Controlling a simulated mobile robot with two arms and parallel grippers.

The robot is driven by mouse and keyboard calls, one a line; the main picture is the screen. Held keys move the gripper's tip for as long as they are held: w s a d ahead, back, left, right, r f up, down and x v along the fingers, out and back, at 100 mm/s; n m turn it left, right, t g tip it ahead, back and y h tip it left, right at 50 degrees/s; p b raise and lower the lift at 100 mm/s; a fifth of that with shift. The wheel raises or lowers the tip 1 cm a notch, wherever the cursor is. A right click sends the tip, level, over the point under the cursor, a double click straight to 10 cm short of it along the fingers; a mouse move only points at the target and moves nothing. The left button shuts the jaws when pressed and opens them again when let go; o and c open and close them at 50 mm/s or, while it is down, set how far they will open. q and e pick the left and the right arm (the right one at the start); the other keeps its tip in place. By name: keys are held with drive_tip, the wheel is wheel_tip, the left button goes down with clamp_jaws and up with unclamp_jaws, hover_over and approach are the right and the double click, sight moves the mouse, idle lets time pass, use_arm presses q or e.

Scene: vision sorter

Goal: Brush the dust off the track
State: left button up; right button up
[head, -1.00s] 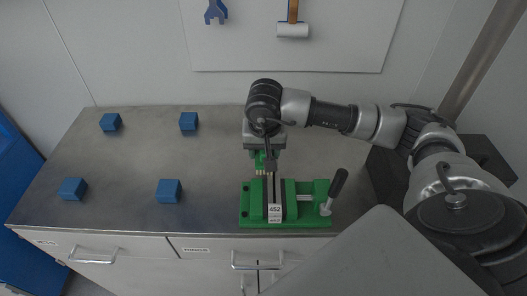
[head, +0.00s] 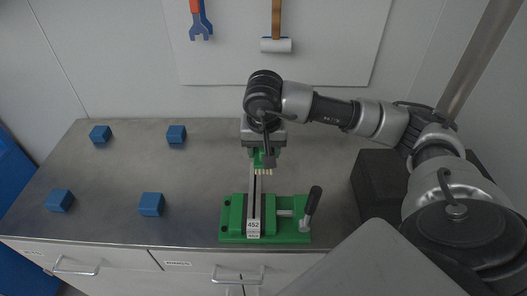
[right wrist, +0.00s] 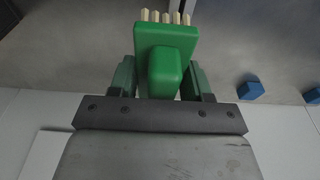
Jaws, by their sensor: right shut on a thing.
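A green brush (head: 258,159) with pale bristles hangs bristles-down in my right gripper (head: 263,148). The right wrist view also shows the brush (right wrist: 166,45), with the two fingers shut on either side of its green handle. The track (head: 256,200) is a narrow grey strip with a label reading 452 at its near end. It stands clamped in a green vise (head: 232,228) at the front of the table. The brush is over the track's far end; I cannot tell whether the bristles touch it. No dust can be made out. My left gripper is out of view.
Several blue blocks, one of them near the front (head: 151,204), sit on the left half of the grey table (head: 110,170). The vise's black lever (head: 313,200) sticks up on the right. Tools hang on a wall board (head: 330,50).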

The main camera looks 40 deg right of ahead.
drive_tip(key=shift+d+r+p, duration=0.15)
drive_tip(key=shift+r+p, duration=0.25)
drive_tip(key=shift+r, duration=1.1)
